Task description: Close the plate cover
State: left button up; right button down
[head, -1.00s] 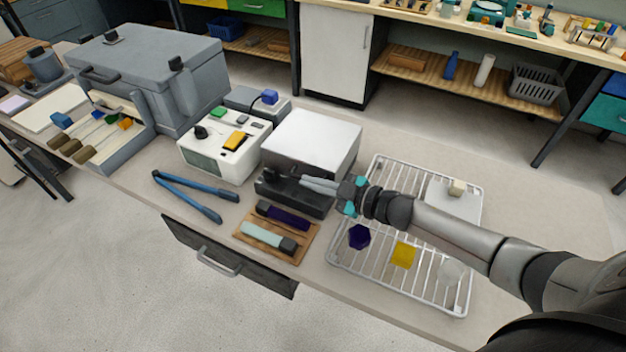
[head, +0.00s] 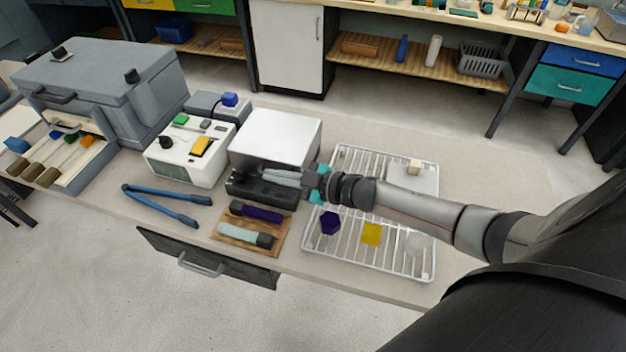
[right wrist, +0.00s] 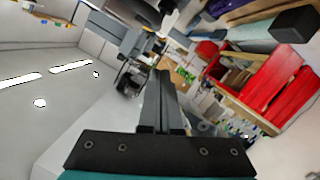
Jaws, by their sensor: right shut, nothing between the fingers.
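A box with a pale, flat top and a dark front part (head: 276,132) stands mid-bench in the head view. It looks like the plate unit; I cannot tell how far its cover is open. My right gripper (head: 268,176) is shut and empty, its fingers pointing left, right at the dark front part. Whether they touch it is unclear, and the fingers and arm hide part of that front. In the right wrist view the shut fingers (right wrist: 161,85) point up the picture, and I cannot make out the plate unit there. My left gripper is not in view.
A white wire rack (head: 395,262) with a purple hexagonal block and a yellow block lies under my right arm. A wooden board (head: 233,240) with two dark-ended rods lies in front. Blue tongs (head: 160,203), a white control box (head: 188,158) and a large grey case (head: 100,75) are left.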

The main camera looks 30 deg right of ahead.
jog(key=v, duration=0.9)
jog(key=shift+s+d, duration=0.25)
jog(key=shift+s, duration=0.05)
jog(key=shift+f, duration=0.1)
